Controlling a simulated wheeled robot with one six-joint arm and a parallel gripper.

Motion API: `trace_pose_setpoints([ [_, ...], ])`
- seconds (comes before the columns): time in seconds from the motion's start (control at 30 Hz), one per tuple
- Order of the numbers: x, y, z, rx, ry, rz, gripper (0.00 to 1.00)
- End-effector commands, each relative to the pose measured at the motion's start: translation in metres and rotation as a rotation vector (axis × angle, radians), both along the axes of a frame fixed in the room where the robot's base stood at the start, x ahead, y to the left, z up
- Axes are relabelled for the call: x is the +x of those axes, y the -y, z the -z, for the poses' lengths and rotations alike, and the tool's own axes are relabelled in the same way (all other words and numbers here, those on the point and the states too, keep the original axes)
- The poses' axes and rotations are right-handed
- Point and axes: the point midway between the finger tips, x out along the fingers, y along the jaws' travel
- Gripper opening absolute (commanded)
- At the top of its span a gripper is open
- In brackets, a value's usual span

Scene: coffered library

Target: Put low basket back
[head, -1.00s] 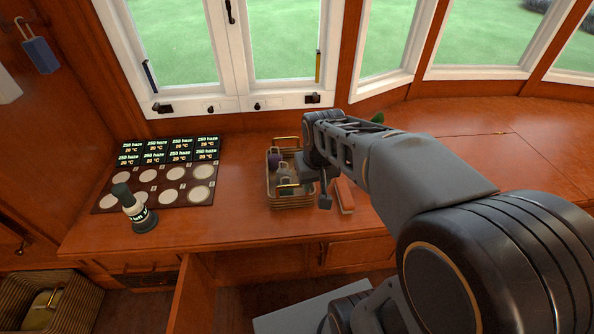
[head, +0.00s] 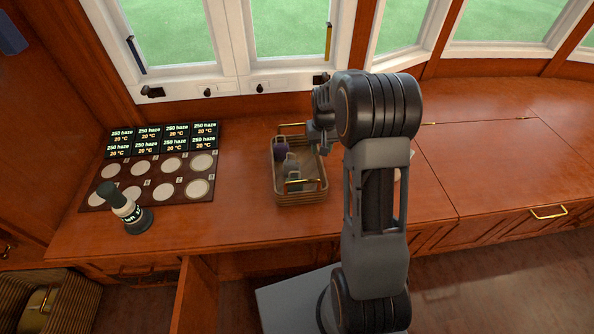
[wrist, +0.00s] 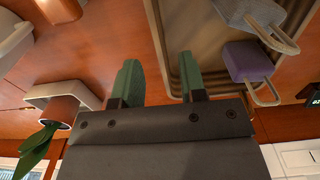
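A low wicker basket (head: 314,196) with brass-coloured handles stands on the wooden desk, left of my arm. It holds a purple block with a loop (head: 280,149) and grey-green pieces (head: 292,172). In the wrist view the basket's rim and wall (wrist: 172,45) show at upper centre, with the purple block (wrist: 248,60) and a grey block (wrist: 245,14) inside. My gripper (wrist: 160,82) is open, its two green fingertips apart, with the basket's edge between them in the picture. I cannot tell whether they touch it. In the head view my gripper is partly hidden at the basket's right far side.
A dark board with pale discs and labels (head: 160,165) lies left of the basket, with a dark stamp-like object (head: 130,212) at its front corner. A potted plant (wrist: 60,110) stands near my gripper.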

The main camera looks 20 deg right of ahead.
Motion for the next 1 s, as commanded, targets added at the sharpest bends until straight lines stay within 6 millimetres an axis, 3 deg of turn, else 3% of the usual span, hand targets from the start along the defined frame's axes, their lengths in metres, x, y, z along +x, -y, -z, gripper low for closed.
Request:
trace_pose_setpoints([
  [0.1, -0.001, 0.000, 0.013, 0.000, -0.002, 0.001, 0.38],
  [0.37, -0.001, 0.002, 0.022, 0.000, -0.001, 0.003, 0.38],
  [0.73, -0.003, 0.004, 0.067, 0.000, -0.002, 0.004, 0.38],
  [1.0, -0.003, 0.004, 0.069, 0.000, 0.000, 0.004, 0.38],
])
